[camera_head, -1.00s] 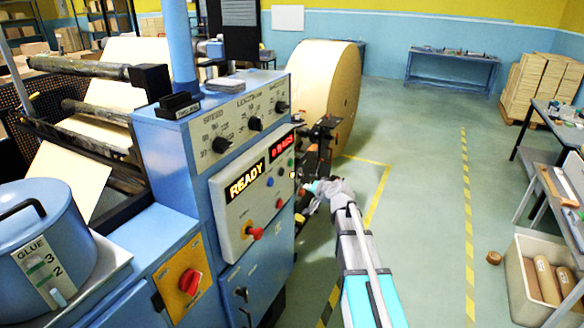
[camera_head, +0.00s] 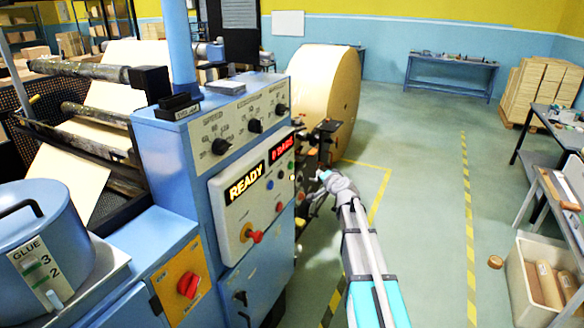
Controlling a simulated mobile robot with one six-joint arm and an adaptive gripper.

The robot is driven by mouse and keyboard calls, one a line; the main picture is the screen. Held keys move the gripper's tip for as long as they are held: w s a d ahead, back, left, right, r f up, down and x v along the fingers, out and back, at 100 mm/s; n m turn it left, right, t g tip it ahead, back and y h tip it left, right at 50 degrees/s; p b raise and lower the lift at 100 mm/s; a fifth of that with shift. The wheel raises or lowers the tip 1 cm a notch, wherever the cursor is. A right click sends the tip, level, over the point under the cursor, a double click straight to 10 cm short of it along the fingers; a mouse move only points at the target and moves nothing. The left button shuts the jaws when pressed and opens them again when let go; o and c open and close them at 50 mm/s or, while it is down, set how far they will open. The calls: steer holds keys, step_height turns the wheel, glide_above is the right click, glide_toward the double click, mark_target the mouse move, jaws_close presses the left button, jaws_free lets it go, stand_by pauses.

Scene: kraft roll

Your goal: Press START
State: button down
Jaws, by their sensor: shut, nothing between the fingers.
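The control panel (camera_head: 232,202) is a pale plate on the blue machine's side, with a lit READY display (camera_head: 246,182) and a red-digit display (camera_head: 281,149). Small round buttons sit below the displays: a blue one (camera_head: 270,184), a green one (camera_head: 291,165) and a red one (camera_head: 278,206). Their labels are too small to read, so I cannot tell which is START. A red mushroom knob (camera_head: 254,236) is at the lower left of the panel. My gripper (camera_head: 309,210) is shut and empty, just right of the panel's right edge, apparently apart from the buttons.
Black brackets (camera_head: 322,138) stick out of the machine just beyond my gripper, before a large kraft roll (camera_head: 325,88). A red rotary switch (camera_head: 188,285) is on the lower front cabinet. Open floor lies to the right, with a crate (camera_head: 520,283) of rolls at far right.

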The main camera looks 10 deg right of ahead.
mark_target(291, 166)
steer(key=w+a, duration=0.5)
steer(key=a, duration=0.2)
stand_by(0.5)
